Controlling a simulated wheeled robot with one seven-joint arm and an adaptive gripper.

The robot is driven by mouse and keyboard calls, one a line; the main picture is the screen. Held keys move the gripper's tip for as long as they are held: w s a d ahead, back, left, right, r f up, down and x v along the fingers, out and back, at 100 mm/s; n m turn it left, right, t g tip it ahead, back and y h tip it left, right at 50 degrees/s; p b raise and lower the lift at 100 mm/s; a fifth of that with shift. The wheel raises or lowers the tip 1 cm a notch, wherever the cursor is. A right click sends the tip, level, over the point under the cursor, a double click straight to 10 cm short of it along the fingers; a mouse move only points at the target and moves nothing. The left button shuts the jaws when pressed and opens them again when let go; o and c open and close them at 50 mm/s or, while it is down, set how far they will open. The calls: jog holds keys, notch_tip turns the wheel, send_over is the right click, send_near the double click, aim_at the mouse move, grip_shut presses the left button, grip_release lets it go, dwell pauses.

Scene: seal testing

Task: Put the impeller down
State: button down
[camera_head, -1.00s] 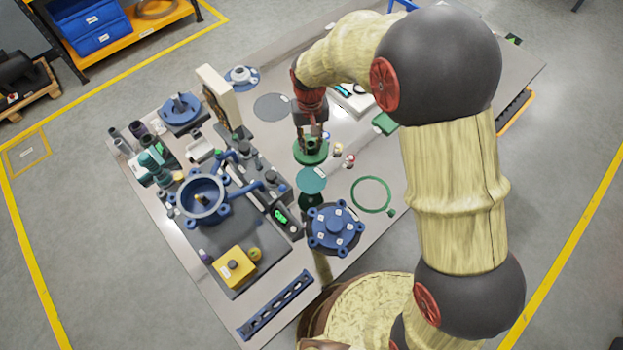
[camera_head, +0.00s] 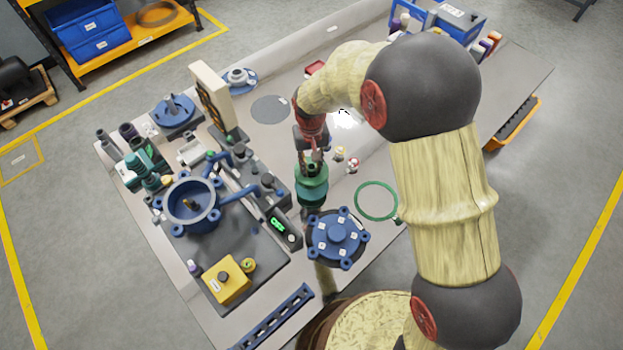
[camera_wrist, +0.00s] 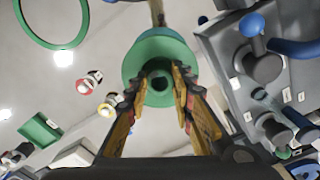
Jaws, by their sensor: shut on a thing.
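The green impeller (camera_head: 312,190) is a round piece with a raised hub, near the middle of the table in the head view. My gripper (camera_head: 311,165) points down and is shut on its hub. In the wrist view the impeller (camera_wrist: 160,48) shows its wide green disc beyond the fingertips (camera_wrist: 161,88), with the hub between them. The impeller covers the place where a flat teal disc showed earlier. I cannot tell whether its underside touches anything.
A blue flanged cover (camera_head: 337,238) stands close in front of the impeller. A green ring (camera_head: 377,201) lies to the right. The blue pump housing (camera_head: 192,203) and a device with a green display (camera_head: 280,227) are at the left. Two small capped items (camera_head: 347,159) lie behind right.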

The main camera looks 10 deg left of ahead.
aim_at(311, 176)
jog(key=shift+f+b, duration=0.7)
jog(key=shift+f, duration=2.35)
jog(key=shift+f, duration=0.15)
jog(key=c, duration=1.6)
grip_release()
jog(key=shift+o, duration=0.3)
notch_tip(311, 176, up, 12)
jog(key=p, duration=0.3)
jog(key=shift+r, duration=0.2)
